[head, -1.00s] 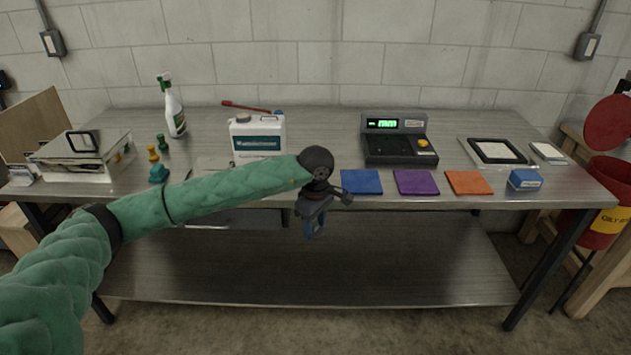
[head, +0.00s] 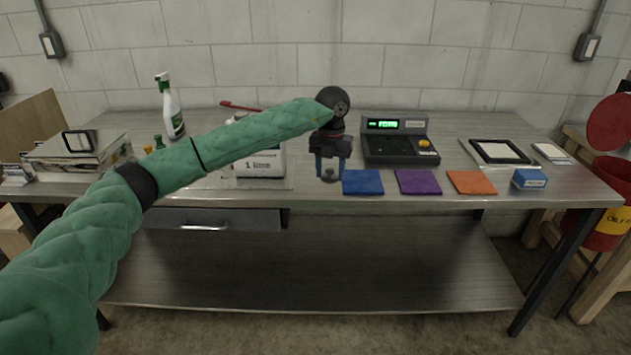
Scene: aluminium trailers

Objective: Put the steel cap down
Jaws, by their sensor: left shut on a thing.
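My left gripper (head: 330,178) points down above the front part of the steel bench, just left of the blue cloth square. Its jaws are shut on a small grey thing, the steel cap (head: 330,174), which shows only in part between the fingers. I cannot tell whether the cap touches the bench top. My right gripper is not in view.
A spray bottle (head: 172,112) stands behind.

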